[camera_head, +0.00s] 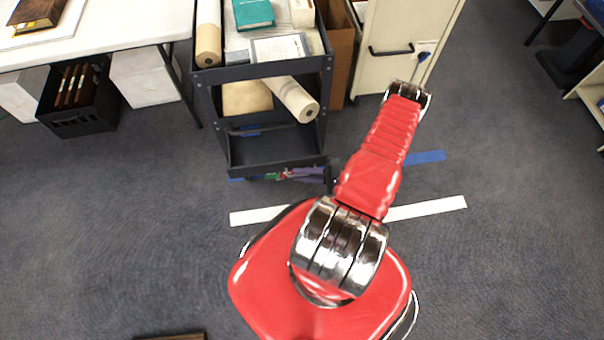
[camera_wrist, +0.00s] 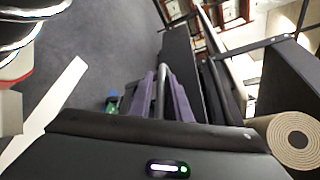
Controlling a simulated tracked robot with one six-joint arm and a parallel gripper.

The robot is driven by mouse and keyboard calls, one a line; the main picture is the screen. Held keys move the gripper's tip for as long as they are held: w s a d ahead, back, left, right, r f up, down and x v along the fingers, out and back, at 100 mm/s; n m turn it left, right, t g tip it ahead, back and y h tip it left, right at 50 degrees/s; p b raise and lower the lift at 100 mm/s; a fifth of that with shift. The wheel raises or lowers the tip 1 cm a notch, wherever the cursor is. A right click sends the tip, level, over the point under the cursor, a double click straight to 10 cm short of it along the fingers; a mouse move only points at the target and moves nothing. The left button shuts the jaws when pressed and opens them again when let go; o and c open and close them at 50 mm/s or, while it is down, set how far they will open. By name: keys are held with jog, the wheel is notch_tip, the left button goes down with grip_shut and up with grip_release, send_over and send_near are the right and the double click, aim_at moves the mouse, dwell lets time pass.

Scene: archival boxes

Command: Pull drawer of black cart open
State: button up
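The black cart (camera_head: 205,75) stands at top centre in the head view. Its low black drawer or tray (camera_head: 265,152) is at the bottom, above the floor. My gripper's purple fingers (camera_head: 310,174) are at the front lower edge of that tray, reaching from the right; my arm hides part of the gripper. In the wrist view, the purple fingers of my gripper (camera_wrist: 165,105) lie on either side of a thin grey bar (camera_wrist: 161,85), beside a black panel (camera_wrist: 180,70) of the cart. Whether they press on the bar is unclear.
A rolled paper (camera_head: 295,99) sticks out of the cart's middle shelf; it also shows in the wrist view (camera_wrist: 292,140). A cream cabinet (camera_head: 385,50) stands right of the cart, a white table (camera_head: 130,25) left. The floor before the cart is clear, with white tape (camera_head: 430,208).

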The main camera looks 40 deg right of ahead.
jog(key=shift+w+a, duration=0.1)
jog(key=shift+c, duration=0.3)
grip_shut()
jog(key=shift+f, duration=0.1)
